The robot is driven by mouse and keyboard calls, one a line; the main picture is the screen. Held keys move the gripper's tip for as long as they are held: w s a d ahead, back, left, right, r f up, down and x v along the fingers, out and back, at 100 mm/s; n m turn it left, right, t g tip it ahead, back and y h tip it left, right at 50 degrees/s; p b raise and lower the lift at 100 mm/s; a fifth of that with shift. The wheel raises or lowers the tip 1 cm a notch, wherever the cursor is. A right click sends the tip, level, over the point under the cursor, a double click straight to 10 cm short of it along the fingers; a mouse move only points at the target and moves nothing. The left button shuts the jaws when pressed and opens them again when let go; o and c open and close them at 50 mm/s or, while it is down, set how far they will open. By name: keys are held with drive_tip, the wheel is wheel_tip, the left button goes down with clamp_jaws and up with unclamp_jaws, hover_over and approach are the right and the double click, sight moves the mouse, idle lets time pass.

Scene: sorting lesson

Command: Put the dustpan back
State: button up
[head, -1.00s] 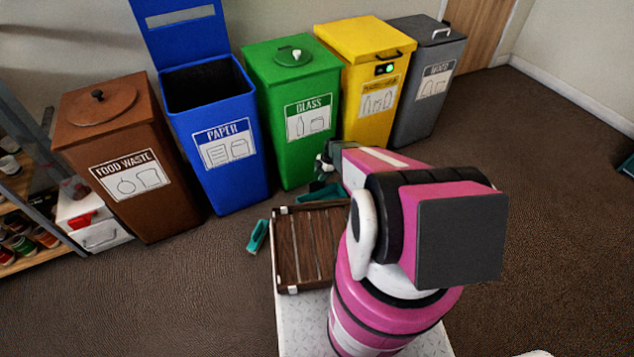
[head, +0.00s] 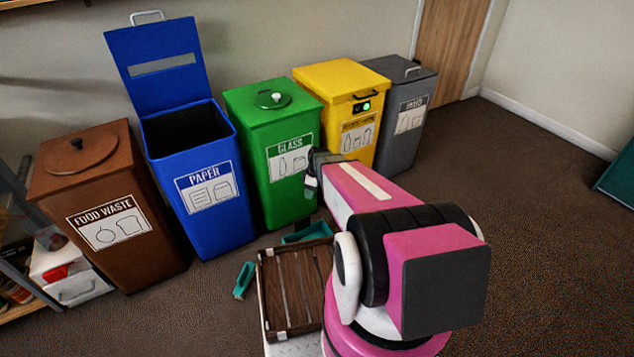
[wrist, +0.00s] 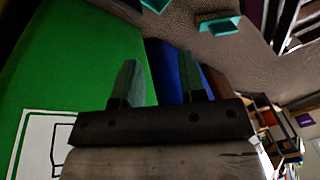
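Two teal pieces lie on the floor by the bins. The wider one (head: 308,232), which looks like the dustpan, is in front of the green bin, partly hidden behind the wooden crate. The smaller one (head: 243,280) lies left of the crate. Teal pieces also show at the top of the wrist view (wrist: 218,22), but I cannot tell which is which. My gripper (head: 312,180) is in front of the green glass bin, above the wider teal piece. In the wrist view its two fingers (wrist: 162,80) are apart with nothing between them.
The slatted wooden crate (head: 264,292) sits before my arm. Brown food waste (head: 88,180), open blue paper (head: 197,190), green glass (head: 270,110), yellow (head: 335,82) and grey (head: 415,90) bins line the wall.

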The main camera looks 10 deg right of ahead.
drive_tip(key=s+r+m+h, duration=0.1)
drive_tip(key=s+r+m, duration=0.5)
drive_tip(key=r, duration=0.3)
drive_tip(key=s+r+m+t+h, duration=0.1)
drive_tip(key=s+r+m, duration=0.6)
drive_tip(key=r, duration=0.2)
drive_tip(key=shift+s+r+h, duration=0.25)
drive_tip(key=shift+s+h, duration=0.05)
drive_tip(key=shift+s, duration=0.1)
